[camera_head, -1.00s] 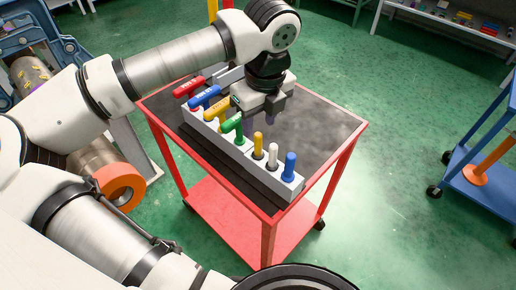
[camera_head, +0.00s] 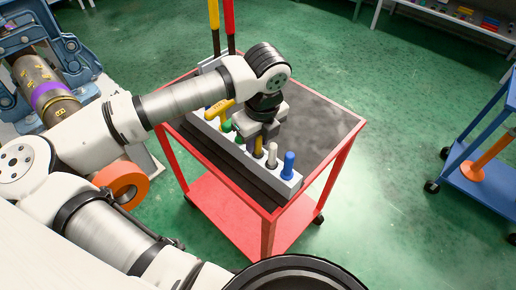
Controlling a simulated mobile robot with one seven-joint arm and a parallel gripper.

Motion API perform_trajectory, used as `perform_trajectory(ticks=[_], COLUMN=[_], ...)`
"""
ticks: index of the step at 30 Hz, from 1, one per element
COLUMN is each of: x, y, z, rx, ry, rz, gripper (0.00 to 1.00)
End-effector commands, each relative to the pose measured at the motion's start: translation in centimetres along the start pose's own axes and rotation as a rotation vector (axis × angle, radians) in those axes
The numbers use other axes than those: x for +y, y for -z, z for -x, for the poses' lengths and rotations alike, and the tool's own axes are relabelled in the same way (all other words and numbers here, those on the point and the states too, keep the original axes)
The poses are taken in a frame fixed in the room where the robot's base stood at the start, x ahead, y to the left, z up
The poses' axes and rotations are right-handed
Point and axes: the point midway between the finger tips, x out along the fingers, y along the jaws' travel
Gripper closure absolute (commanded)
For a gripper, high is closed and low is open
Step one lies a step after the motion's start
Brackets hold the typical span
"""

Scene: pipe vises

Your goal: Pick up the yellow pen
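The yellow pen (camera_head: 258,151) stands upright in the light grey holder (camera_head: 284,187) on the red cart, left of a white pen (camera_head: 272,153) and a blue pen (camera_head: 289,163). My gripper (camera_head: 257,137) is low over the holder, at the top of the yellow pen, and hides its upper part. The fingertips are small and partly hidden, so I cannot tell whether they touch the pen or how far apart they are.
A yellow-handled tool (camera_head: 218,109) and a green item (camera_head: 226,126) sit farther left in the holder. The dark cart top (camera_head: 325,125) is clear to the right. A blue cart (camera_head: 480,180) stands at the right, and a blue vise (camera_head: 85,70) at the left.

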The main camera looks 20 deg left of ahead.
Motion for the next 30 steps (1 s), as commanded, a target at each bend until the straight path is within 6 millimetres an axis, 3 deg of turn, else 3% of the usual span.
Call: perform_trajectory(ticks=[1,5,13,17,23,30], x=[0.0,0.0,0.0,0.0,0.0,0.0], y=[0.0,0.0,0.0,-0.2,-0.8,-1.7], z=[0.0,0.0,0.2,1.3,6.0,13.0], rx=[0.000,0.000,0.000,-0.001,-0.003,-0.004], ry=[0.000,0.000,0.000,0.000,0.000,-0.001], rz=[0.000,0.000,0.000,0.000,0.001,0.001], gripper=[0.80,0.97,0.98,0.98,0.98,0.98])
